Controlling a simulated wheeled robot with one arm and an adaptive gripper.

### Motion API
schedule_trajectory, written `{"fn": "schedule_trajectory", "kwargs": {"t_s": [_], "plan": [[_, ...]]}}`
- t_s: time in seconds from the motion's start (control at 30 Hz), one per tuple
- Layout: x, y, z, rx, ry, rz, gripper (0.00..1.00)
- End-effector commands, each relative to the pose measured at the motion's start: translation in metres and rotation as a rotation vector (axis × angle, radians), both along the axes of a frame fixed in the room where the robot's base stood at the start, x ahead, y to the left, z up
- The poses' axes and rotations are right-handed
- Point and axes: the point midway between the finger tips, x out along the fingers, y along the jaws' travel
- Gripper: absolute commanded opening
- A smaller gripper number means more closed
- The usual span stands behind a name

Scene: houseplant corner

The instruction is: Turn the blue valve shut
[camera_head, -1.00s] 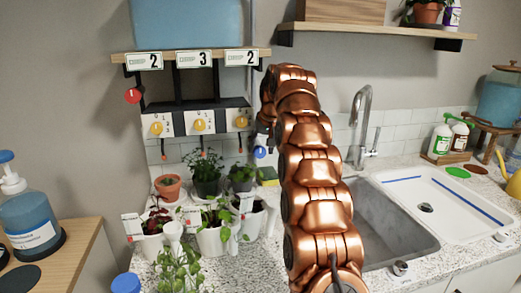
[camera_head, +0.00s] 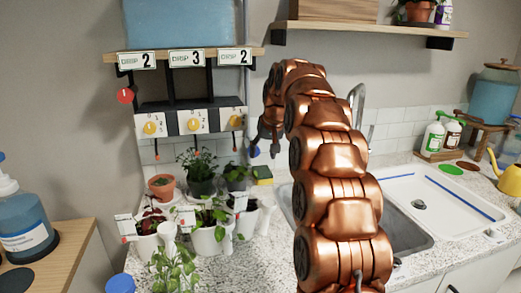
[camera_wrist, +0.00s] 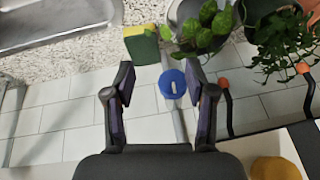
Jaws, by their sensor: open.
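The blue valve (camera_wrist: 172,83) is a round blue knob with a short white mark, on a grey pipe (camera_wrist: 180,125) by the tiled wall. In the wrist view the mark runs roughly along the pipe. My gripper (camera_wrist: 160,76) is open, with a finger on each side of the knob. The knob sits nearer the right finger, and I cannot tell whether they touch. In the head view the blue valve (camera_head: 254,151) shows small, beside my gripper (camera_head: 264,142), whose fingers are partly hard to make out.
Yellow knobs (camera_head: 194,125) on a drip panel are left of my gripper. Potted plants (camera_head: 202,175) and a green-yellow sponge (camera_wrist: 141,44) are close by on the counter. The sink (camera_head: 408,226) and faucet are to the right.

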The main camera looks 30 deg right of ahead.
Motion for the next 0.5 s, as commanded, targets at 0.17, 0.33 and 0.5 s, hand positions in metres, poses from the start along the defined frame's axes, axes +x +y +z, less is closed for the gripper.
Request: {"fn": "schedule_trajectory", "kwargs": {"t_s": [0.17,0.33,0.5], "plan": [[-0.017,-0.001,0.000,0.000,0.002,0.000,0.56],[-0.034,-0.002,-0.001,0.000,0.004,0.000,0.56],[-0.048,-0.003,0.001,0.000,-0.002,-0.001,0.56]]}}
